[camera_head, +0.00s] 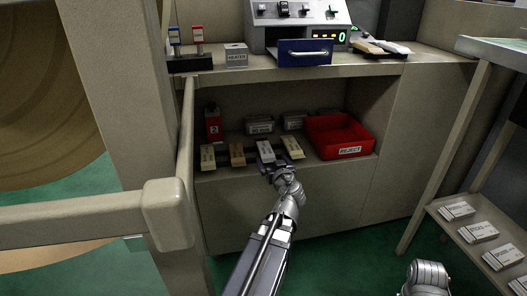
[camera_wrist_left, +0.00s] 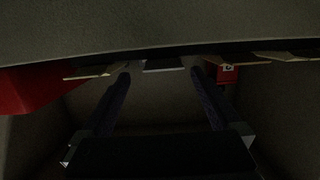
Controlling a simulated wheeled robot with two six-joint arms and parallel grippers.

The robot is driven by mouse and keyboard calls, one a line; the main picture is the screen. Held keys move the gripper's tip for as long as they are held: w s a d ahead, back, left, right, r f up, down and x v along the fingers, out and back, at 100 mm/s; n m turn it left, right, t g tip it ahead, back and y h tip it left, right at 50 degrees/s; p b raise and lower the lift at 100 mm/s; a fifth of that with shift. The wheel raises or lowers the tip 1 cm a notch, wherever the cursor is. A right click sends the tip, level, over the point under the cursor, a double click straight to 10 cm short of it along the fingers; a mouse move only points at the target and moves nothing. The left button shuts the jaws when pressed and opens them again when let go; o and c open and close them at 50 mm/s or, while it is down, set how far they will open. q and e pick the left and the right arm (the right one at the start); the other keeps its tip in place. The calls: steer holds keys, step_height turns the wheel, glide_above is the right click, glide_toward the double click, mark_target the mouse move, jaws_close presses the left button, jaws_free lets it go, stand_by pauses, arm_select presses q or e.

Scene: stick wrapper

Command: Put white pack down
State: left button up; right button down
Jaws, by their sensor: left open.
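The white pack (camera_head: 265,151) sits at the front edge of the shelf in the cabinet, in a row with other packs. My left gripper (camera_head: 277,166) is at the shelf edge, just in front of the white pack. In the left wrist view the gripper (camera_wrist_left: 162,78) is open, with a pale pack end (camera_wrist_left: 163,66) between its fingertips and nothing clamped. The wrist view is dark, so I cannot tell whether a finger touches the pack. My right gripper is out of view.
A tan pack (camera_head: 208,157) and a brown pack (camera_head: 237,155) lie left of the white one, a cream pack (camera_head: 292,147) right. The red REJECT bin (camera_head: 355,151) stands farther right. A red item (camera_head: 213,125) stands behind. The counter (camera_head: 230,73) overhangs the shelf.

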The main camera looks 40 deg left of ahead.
mark_target(266, 151)
arm_select(q)
steer(key=shift+w+a, duration=0.1)
steer(key=shift+a, duration=0.1)
steer(key=shift+x, duration=1.2)
steer(key=shift+b+x, duration=0.6)
steer(key=shift+x, duration=2.1)
steer(key=shift+s+a+r, duration=0.1)
steer(key=shift+s+r, duration=0.1)
steer(key=shift+s, duration=0.05)
steer(key=c, duration=1.5)
steer(key=shift+r, duration=0.1)
step_height(266, 151, up, 10)
steer(key=p, duration=1)
